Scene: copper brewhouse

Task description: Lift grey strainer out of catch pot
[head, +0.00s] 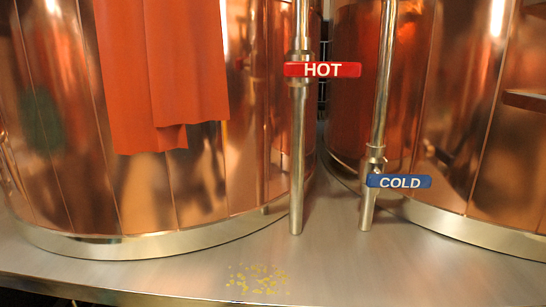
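No grey strainer and no catch pot can be made out in the head view. Neither of my grippers shows in this view, so I cannot see whether they are open or shut.
Two large copper vessels, left (190,190) and right (470,120), stand on a metal platform (330,265). Pipes carry a red HOT handle (322,69) and a blue COLD handle (398,181). An orange cloth (165,80) hangs at left. Yellowish flecks (258,279) lie near the front edge.

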